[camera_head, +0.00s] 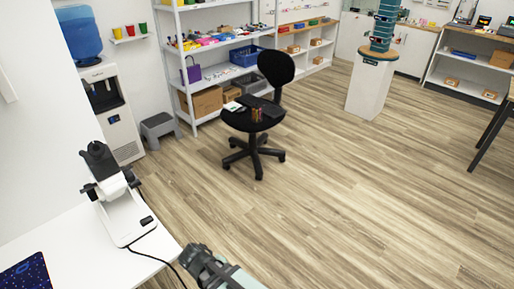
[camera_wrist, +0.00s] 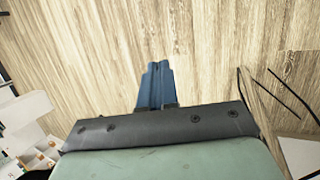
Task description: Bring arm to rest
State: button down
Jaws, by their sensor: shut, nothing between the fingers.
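My gripper (camera_wrist: 157,70) shows in the wrist view as two blue fingers side by side, closed together with nothing between them. It is over bare wood floor in that view. In the head view, part of my arm (camera_head: 212,270) comes in at the bottom edge, just right of the white table's corner. The fingers cannot be made out there.
A white table (camera_head: 95,238) at lower left bears a microscope (camera_head: 118,205) with a cable hanging off the edge. A black office chair (camera_head: 255,115) stands mid-floor. A white pedestal (camera_head: 370,85) stands behind. Shelves line the back.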

jog(key=d+f+m+g, duration=0.2)
jog(key=d+f+g, duration=0.1)
jog(key=d+f, duration=0.55)
jog(key=s+d+f+m+g+y, duration=0.2)
jog(key=s+d+f+m, duration=0.1)
jog(key=s+d+f, duration=0.3)
jog(key=s+d+f+m+g+y, duration=0.2)
jog(key=s+d+f, duration=0.3)
jog(key=s+d, duration=0.5)
jog(key=shift+s+d+f+m+g+y, duration=0.35)
jog(key=shift+d+m+y, duration=0.4)
jog(key=shift+d, duration=0.4)
jog(key=shift+w, duration=0.15)
